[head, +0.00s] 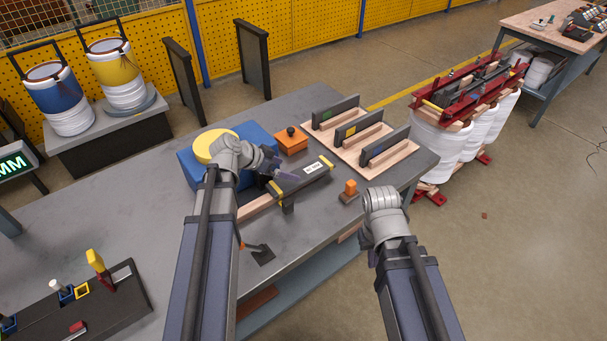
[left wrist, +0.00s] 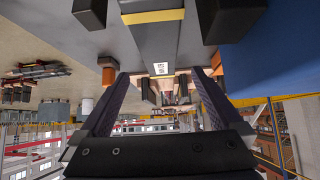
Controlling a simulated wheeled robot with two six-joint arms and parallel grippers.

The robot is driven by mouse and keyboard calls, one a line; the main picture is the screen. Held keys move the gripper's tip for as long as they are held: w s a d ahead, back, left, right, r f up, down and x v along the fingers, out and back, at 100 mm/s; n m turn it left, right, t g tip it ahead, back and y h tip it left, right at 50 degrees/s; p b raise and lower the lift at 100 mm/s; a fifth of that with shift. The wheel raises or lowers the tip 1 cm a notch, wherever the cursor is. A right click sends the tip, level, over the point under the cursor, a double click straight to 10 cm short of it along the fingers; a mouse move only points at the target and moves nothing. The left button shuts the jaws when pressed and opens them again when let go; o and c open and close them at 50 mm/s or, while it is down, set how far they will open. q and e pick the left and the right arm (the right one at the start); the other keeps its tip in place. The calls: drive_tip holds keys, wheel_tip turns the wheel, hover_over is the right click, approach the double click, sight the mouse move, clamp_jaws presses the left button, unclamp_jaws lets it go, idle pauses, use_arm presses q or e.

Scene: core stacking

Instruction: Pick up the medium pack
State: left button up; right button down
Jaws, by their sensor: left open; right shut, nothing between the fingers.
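A long dark grey pack (head: 303,181) with yellow bands at its ends and a white label lies on a wooden support on the workbench. The label is too small to read, so I cannot confirm it is the medium pack. My left gripper (head: 277,180) is open at the pack's left end. In the left wrist view the open fingers of the left gripper (left wrist: 158,76) stand either side of the labelled pack (left wrist: 160,52), with no clear grip on it. My right wrist is over the bench's front right edge; its fingers are hidden.
Three dark packs with green (head: 333,112), yellow (head: 357,126) and blue (head: 385,145) marks stand on a wooden rack. A blue block (head: 190,172) with a yellow disc (head: 205,148), an orange block (head: 291,141) and an orange-handled stamp (head: 350,191) are close by.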

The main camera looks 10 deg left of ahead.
sight(302, 174)
use_arm(q)
drive_tip(key=shift+b+x, duration=2.5)
drive_tip(key=shift+x, duration=1.4)
drive_tip(key=shift+r, duration=0.15)
clamp_jaws()
